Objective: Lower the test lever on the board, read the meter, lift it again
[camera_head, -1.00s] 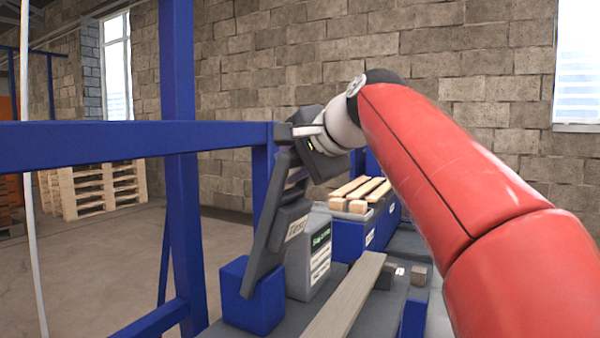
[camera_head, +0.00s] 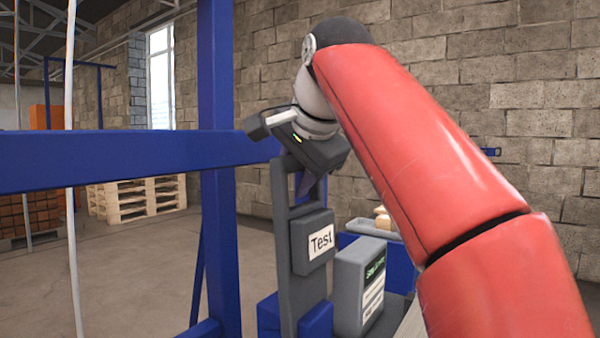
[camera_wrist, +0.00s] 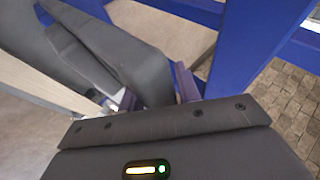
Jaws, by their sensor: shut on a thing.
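The test lever (camera_head: 306,245) is a dark grey bar with a "Test" plate, standing nearly upright from a blue bracket (camera_head: 315,320) in the head view. My gripper (camera_head: 306,182) is at its top and shut on its handle. The lever's grey body (camera_wrist: 110,55) also fills the upper left of the wrist view, next to the fingers. The meter (camera_head: 352,285) is a grey box right of the lever. Its dark screen shows green text, too small to read surely, above a white label. My arm hides part of the area to the right.
A blue crossbar (camera_head: 100,158) and a blue post (camera_head: 218,200) of the frame stand close on the left. Stacked pallets (camera_head: 140,198) are farther back on open floor. A grey tray (camera_head: 370,229) with wood pieces lies behind the meter.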

